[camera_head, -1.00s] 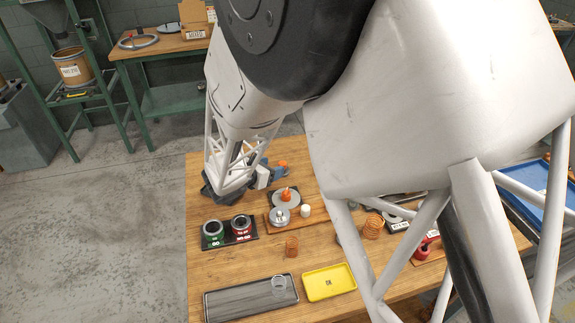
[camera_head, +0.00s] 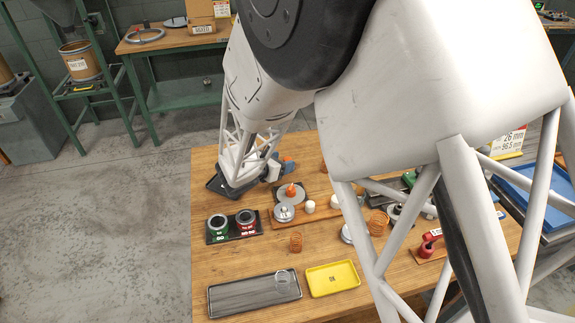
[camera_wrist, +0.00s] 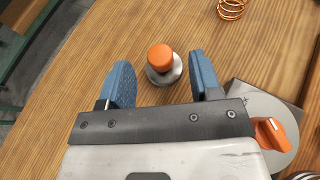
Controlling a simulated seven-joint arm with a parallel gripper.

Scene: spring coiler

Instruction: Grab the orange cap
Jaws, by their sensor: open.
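The orange cap (camera_wrist: 160,57) is round and sits on top of a small metal disc-shaped base (camera_wrist: 165,74) on the wooden table. In the wrist view it lies between the two blue fingers of my gripper (camera_wrist: 160,75), near their tips, with clear gaps on both sides. My gripper is open and empty. In the head view the gripper (camera_head: 284,166) is low over the far left part of the table, and I cannot make out the cap there.
A second orange piece (camera_wrist: 271,132) stands on a grey disc right of my gripper; it also shows in the head view (camera_head: 291,190). A copper spring (camera_wrist: 232,8) lies farther off. Ring gauges (camera_head: 245,217), a grey tray (camera_head: 240,297) and a yellow tray (camera_head: 332,278) occupy the front.

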